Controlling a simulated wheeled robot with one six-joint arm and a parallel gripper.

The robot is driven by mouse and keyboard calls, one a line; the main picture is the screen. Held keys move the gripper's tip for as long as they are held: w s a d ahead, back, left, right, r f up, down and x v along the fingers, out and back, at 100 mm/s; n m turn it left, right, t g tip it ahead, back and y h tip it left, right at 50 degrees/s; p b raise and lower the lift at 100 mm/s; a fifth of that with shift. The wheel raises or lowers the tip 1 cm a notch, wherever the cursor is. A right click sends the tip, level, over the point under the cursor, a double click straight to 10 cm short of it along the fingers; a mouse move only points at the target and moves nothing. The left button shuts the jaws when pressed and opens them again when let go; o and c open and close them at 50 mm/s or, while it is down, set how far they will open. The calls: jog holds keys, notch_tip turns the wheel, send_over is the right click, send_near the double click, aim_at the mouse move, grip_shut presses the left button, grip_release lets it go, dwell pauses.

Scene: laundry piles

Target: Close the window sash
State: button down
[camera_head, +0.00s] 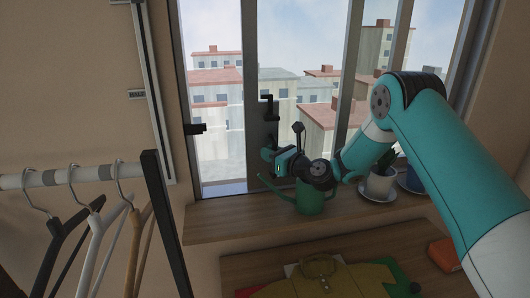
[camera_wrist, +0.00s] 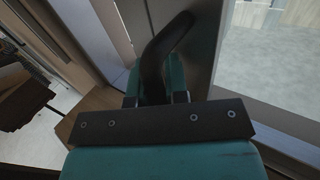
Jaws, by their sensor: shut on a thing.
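The window sash (camera_head: 259,60) has a grey frame with a black upright handle (camera_head: 269,104). A bright gap shows to its left, up to the fixed left frame, which carries a black catch (camera_head: 196,129). My gripper (camera_head: 268,153) is at the lower part of the sash handle. In the wrist view my gripper (camera_wrist: 158,92) is shut on the dark curved handle (camera_wrist: 163,55), with a finger on each side. The handle's lower end is hidden by the gripper. The sash's grey face (camera_wrist: 207,30) stands right behind it.
A green watering can (camera_head: 309,199) stands on the wooden sill (camera_head: 215,222) just below my gripper. A white plant pot (camera_head: 379,185) and a blue pot (camera_head: 411,181) stand farther right. A clothes rack (camera_head: 75,176) with hangers is at left. Folded yellow clothing (camera_head: 335,281) lies below.

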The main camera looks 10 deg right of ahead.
jog(key=shift+a+r, duration=0.1)
jog(key=shift+a, duration=0.05)
jog(key=c, duration=1.4)
grip_release()
jog(key=b+v, duration=1)
jog(key=v, duration=0.7)
jog(key=shift+s, duration=0.2)
jog(key=shift+c, duration=0.4)
